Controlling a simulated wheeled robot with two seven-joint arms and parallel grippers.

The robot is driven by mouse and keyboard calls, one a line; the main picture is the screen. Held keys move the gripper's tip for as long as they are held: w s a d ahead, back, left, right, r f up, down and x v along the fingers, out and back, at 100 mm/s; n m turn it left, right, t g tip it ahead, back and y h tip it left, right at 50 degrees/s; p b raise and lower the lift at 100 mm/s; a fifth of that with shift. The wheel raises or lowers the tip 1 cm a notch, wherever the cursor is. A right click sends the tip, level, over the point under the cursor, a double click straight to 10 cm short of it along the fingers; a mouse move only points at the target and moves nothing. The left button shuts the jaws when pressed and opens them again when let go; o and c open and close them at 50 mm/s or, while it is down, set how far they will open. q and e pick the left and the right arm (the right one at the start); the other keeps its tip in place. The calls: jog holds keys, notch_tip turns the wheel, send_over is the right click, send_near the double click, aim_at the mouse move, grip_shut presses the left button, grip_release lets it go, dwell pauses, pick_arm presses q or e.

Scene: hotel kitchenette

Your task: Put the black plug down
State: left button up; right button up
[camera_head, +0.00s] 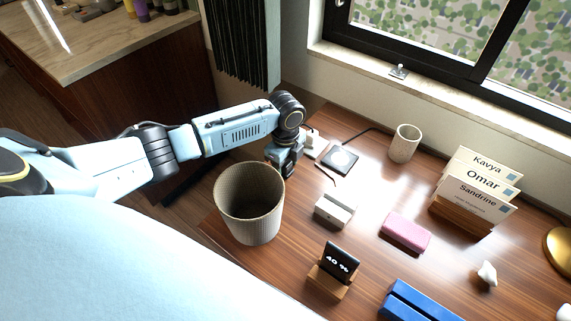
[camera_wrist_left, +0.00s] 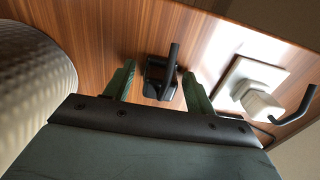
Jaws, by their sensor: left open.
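In the left wrist view, the black plug (camera_wrist_left: 156,80) lies against the brown wood surface, with a dark bent cable end sticking up from it. My left gripper (camera_wrist_left: 158,82) is open, with one green finger on each side of the plug. Narrow gaps show between the plug and the fingers. In the head view my left gripper (camera_head: 281,166) points down at the desk's back left, just behind the ribbed bin. Its fingertips and the black plug are hidden there. My right gripper is not in view.
The ribbed bin (camera_head: 250,225) stands close to my left gripper. A white socket plate with a white plug (camera_wrist_left: 264,103) is right of the fingers. A black pad (camera_head: 340,160), white box (camera_head: 334,209), cup (camera_head: 404,143), pink block (camera_head: 405,232) and name cards (camera_head: 478,192) occupy the desk.

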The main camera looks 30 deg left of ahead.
pick_arm(q)
jog(key=shift+r, duration=0.1)
notch_tip(320, 180, up, 13)
jog(key=p, duration=0.2)
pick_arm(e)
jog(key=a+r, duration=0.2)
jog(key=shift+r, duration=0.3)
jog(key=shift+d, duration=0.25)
pick_arm(q)
jog(key=shift+r+p, duration=0.1)
jog(key=shift+p, duration=0.2)
